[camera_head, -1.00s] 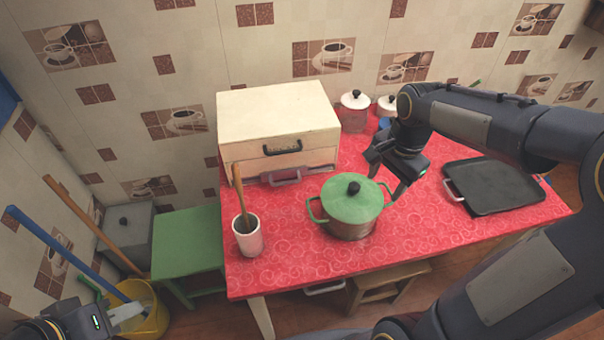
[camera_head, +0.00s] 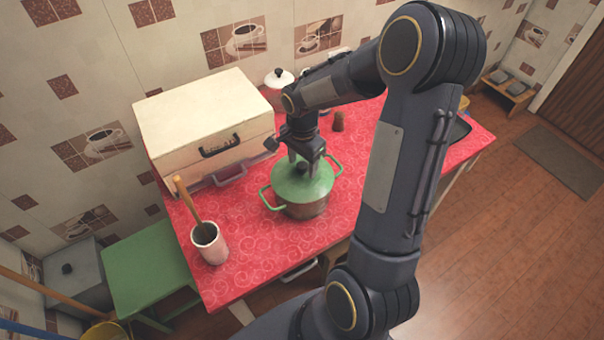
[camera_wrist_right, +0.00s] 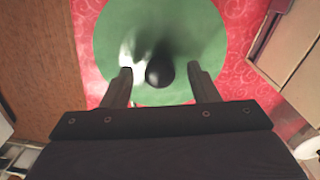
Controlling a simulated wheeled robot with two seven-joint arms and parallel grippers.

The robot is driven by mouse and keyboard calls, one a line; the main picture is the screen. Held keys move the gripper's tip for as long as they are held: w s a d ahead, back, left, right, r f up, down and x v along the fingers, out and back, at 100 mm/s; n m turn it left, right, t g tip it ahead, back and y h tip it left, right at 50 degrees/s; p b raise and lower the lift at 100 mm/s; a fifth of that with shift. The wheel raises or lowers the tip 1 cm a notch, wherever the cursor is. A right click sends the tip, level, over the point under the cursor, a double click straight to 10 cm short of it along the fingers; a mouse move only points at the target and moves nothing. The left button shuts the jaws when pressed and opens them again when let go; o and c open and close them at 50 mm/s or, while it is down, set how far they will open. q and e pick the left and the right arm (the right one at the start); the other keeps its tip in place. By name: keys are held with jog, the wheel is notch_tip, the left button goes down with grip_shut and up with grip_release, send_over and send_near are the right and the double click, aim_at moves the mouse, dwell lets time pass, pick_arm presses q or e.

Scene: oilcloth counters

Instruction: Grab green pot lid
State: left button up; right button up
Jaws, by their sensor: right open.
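The green pot lid (camera_head: 292,186) sits on the pot (camera_head: 306,209), which stands on the red cloth of the table. The lid's round black knob (camera_head: 302,168) is at its centre. My right gripper (camera_head: 304,166) points down over the lid. In the right wrist view the gripper (camera_wrist_right: 159,78) is open, with one finger on each side of the black knob (camera_wrist_right: 159,73), and gaps show between fingers and knob. The green lid (camera_wrist_right: 205,40) fills the middle of that view. My left gripper is not in view.
A cream box (camera_head: 205,115) with a drawer stands behind the pot to the left. A lidded jar (camera_head: 278,78) and a small brown object (camera_head: 338,121) are behind. A green stool (camera_head: 145,270) adjoins the table.

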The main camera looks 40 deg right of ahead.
grip_shut()
dwell(0.3)
jog(key=shift+r, duration=0.15)
